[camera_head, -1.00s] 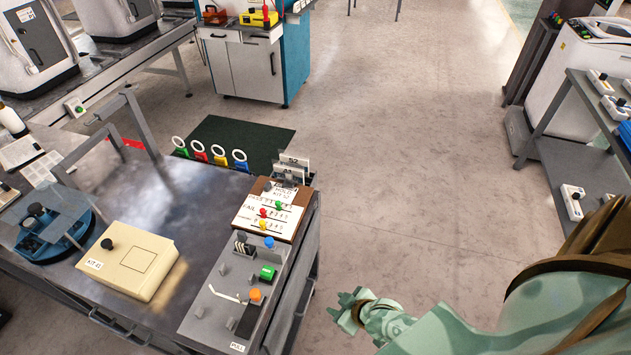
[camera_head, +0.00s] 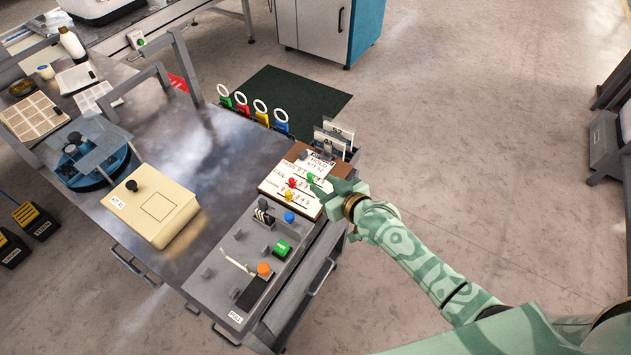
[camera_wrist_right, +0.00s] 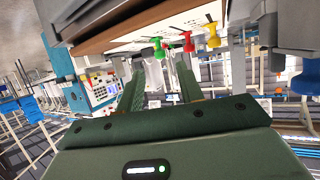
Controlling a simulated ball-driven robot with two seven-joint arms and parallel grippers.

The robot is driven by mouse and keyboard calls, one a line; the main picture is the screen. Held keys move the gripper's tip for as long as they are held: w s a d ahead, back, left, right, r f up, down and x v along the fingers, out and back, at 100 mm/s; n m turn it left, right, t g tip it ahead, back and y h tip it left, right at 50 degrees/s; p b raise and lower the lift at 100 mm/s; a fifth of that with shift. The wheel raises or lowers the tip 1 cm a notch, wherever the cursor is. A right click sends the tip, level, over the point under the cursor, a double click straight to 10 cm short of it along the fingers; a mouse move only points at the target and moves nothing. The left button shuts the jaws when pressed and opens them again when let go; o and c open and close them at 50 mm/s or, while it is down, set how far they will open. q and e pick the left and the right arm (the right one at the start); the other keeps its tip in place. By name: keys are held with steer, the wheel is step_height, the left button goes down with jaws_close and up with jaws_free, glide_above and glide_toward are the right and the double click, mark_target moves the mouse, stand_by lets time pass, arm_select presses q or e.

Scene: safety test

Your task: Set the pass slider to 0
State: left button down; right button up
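The slider board (camera_head: 270,184) lies at the back right of the table, with a white scale panel and rows labelled PASS and FAIL. The pass slider has a green knob (camera_head: 310,178), right of the red knob (camera_head: 292,182) and yellow knob (camera_head: 290,196). My right gripper (camera_head: 330,187) is at the board's right edge, close to the green knob. In the right wrist view its fingers (camera_wrist_right: 158,78) are apart and empty, with the green knob (camera_wrist_right: 157,46) just beyond and between them. I cannot tell if they touch. My left gripper is out of view.
The grey panel (camera_head: 225,262) with blue, green and orange knobs lies in front of the board. Card holders (camera_head: 335,138) stand behind it. A cream box (camera_head: 152,208) sits left on the table. Floor is free to the right.

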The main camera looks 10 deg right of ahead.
mark_target(311, 176)
steer(key=b+x, duration=0.1)
steer(key=x, duration=0.3)
steer(key=shift+w+a+f+b, duration=0.15)
steer(key=shift+w+f+b, duration=0.05)
steer(key=shift+w+b, duration=0.15)
steer(key=shift+r, duration=0.1)
jaws_close()
steer(key=shift+w+a, duration=0.95)
steer(key=shift+a, duration=0.05)
jaws_free()
